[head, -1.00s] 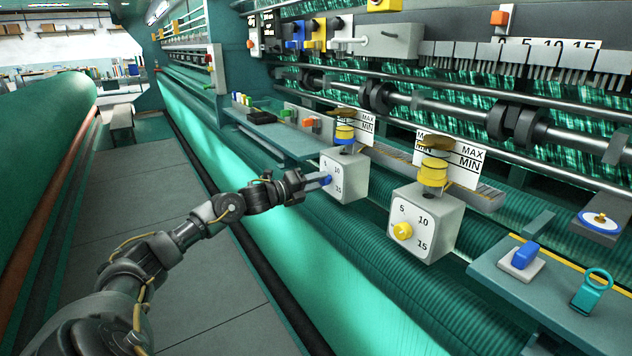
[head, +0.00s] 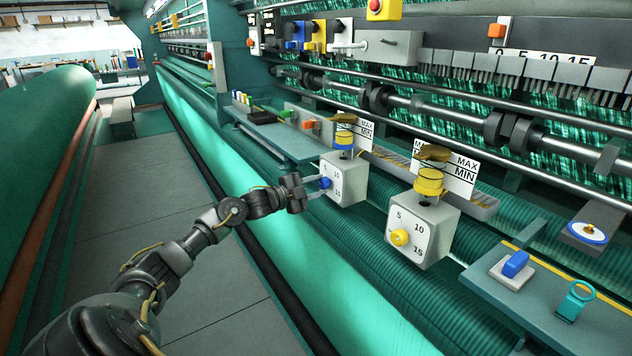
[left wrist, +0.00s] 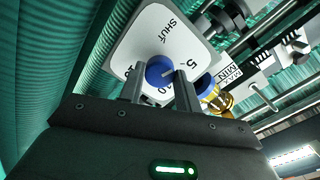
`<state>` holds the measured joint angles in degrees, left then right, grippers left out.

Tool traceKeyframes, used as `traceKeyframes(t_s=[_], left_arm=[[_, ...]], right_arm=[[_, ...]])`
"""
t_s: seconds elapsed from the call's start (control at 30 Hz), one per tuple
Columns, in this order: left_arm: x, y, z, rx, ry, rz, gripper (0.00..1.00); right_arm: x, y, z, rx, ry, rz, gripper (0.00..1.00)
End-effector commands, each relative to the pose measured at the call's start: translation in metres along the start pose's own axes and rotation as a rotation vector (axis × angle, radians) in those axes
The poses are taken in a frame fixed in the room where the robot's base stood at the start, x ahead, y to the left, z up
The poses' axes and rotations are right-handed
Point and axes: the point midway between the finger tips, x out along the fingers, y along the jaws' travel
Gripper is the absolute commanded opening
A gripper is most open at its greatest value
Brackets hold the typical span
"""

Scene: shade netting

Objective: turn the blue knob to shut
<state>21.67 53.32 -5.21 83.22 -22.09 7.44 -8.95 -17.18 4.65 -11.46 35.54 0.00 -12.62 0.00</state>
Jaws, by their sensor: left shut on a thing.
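The blue knob (head: 325,183) sits on the front face of a white box (head: 350,178) with a number dial, the farther of two such boxes. In the left wrist view the blue knob (left wrist: 159,71) is between the two fingers of my left gripper (left wrist: 160,84). The dial face (left wrist: 140,45) reads SHUT at the top, with 5 below it to the right and 10 partly hidden by a finger. My left gripper (head: 319,186) is shut on the knob in the head view. Where the knob's mark points is unclear.
A similar box (head: 424,228) with a yellow knob (head: 400,237) stands nearer, to the right. A shelf (head: 535,290) at lower right holds a blue switch (head: 515,264) and a teal ring-topped piece (head: 575,300). The grey walkway (head: 140,215) at left is clear.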

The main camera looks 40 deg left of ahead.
Motion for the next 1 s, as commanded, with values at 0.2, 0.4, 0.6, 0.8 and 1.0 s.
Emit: traceKeyframes(t_s=[0.2,0.4,0.6,0.8,1.0], left_arm=[[0.0,-0.004,-0.001,-0.208,-0.003,-0.002,0.11],[0.0,-0.004,-0.001,-0.396,-0.003,-0.003,0.11],[0.0,-0.003,-0.001,-0.568,-0.002,-0.003,0.11],[0.0,-0.001,-0.001,-0.704,-0.002,-0.002,0.11],[0.0,0.0,0.0,-0.793,-0.002,-0.001,0.11]], right_arm=[[-0.02,-0.001,-0.002,0.001,0.0,-0.002,0.36],[-0.035,-0.002,-0.003,0.001,0.0,-0.003,0.36],[-0.048,-0.002,-0.005,0.001,0.0,-0.003,0.36],[-0.058,-0.001,-0.005,0.001,0.0,-0.003,0.36],[-0.065,-0.001,-0.006,0.001,0.0,-0.002,0.36]])
